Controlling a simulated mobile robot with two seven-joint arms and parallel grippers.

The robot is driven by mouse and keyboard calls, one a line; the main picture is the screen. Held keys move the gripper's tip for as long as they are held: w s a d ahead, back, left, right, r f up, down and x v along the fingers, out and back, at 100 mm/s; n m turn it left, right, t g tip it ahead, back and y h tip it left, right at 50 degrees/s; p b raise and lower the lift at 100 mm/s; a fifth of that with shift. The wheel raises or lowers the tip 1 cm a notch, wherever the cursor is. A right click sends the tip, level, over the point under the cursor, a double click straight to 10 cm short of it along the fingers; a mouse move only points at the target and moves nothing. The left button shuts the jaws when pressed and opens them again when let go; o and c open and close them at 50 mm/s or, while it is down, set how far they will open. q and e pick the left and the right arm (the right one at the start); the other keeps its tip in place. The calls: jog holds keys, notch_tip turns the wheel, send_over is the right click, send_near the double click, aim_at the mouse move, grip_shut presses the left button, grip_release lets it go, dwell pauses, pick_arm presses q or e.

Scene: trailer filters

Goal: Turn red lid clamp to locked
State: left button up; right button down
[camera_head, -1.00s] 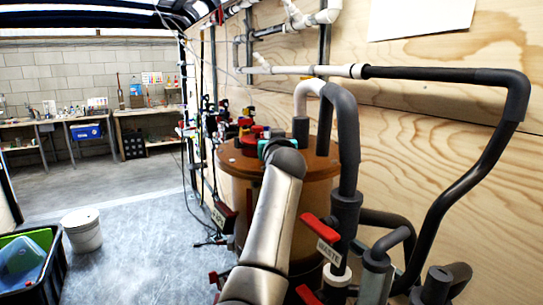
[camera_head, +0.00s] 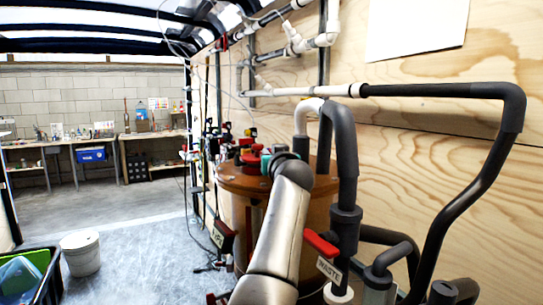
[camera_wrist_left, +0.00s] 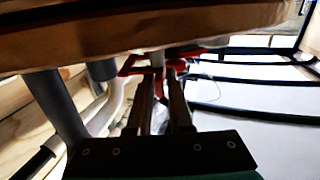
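The brown round drum lid (camera_head: 236,182) is in the middle of the head view. Red clamp parts (camera_head: 250,158) show on its far side, partly hidden by my left arm. In the left wrist view, a red clamp handle (camera_wrist_left: 133,66) lies at the fingertips of my left gripper (camera_wrist_left: 165,76), under the brown lid edge. The two fingers stand apart with a gap between them. Contact with the red part cannot be made out. In the head view my left wrist hides the fingers. My right gripper is not in view.
Dark pipes (camera_head: 345,150) rise close to the right of my arm. A red-handled valve (camera_head: 320,243) with a "WASTE" label stands in front of them. A plywood wall closes off the right. A white bucket (camera_head: 81,253) stands on open floor at left.

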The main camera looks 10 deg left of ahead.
pick_arm(q)
jog(key=o, duration=0.3)
notch_tip(320, 180, up, 20)
jog(key=p, duration=0.4)
jog(key=shift+p, duration=0.35)
